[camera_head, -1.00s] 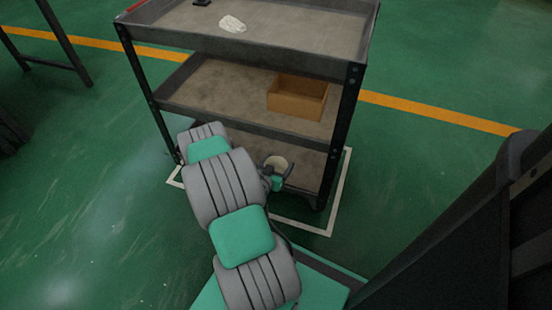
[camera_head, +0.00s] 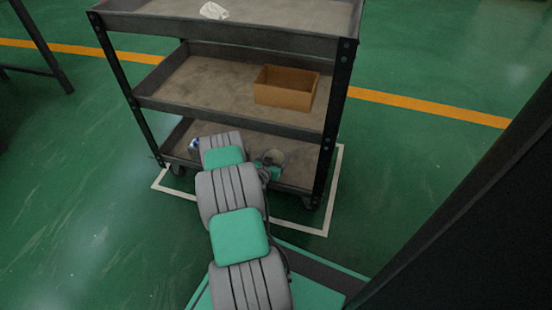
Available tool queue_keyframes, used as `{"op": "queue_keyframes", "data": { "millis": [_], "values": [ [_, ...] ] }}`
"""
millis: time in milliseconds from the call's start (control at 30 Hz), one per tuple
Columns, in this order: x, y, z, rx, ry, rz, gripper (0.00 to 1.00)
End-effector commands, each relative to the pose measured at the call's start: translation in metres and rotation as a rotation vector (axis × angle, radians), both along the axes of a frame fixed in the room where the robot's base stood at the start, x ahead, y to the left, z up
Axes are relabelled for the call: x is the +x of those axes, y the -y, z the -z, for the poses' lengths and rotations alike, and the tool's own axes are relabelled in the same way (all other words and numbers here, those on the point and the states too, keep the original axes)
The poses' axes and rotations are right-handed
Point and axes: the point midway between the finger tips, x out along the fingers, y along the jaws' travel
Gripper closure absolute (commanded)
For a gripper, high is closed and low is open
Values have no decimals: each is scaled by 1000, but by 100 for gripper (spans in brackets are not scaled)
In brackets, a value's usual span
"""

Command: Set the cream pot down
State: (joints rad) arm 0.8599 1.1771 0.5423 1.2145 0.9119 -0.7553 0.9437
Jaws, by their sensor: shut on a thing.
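The cream pot (camera_head: 274,157) shows as a small pale round shape at the bottom shelf (camera_head: 296,178) of the cart, right of my arm. My gripper (camera_head: 268,168) is at the pot and is shut on it. The fingers are small and partly hidden by my wrist. I cannot tell whether the pot touches the shelf.
A dark metal cart has three shelves. An open cardboard box (camera_head: 286,90) stands on the middle shelf (camera_head: 205,85), above the pot. A crumpled white thing (camera_head: 214,10) lies on the top shelf. A small blue and white thing (camera_head: 194,145) is on the bottom shelf, left of my arm.

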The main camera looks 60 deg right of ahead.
Motion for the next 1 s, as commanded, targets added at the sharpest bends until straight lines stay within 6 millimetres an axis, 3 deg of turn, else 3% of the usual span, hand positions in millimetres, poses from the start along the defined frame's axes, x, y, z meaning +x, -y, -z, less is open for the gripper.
{"op": "queue_keyframes", "data": {
  "millis": [500,533,767,1000],
  "values": [
    [-2,-3,17,9,-2,1,63],
    [-2,-3,18,11,-3,0,21],
    [-4,-6,22,17,-5,1,3],
    [-4,-7,23,20,-8,1,1]
  ]
}}
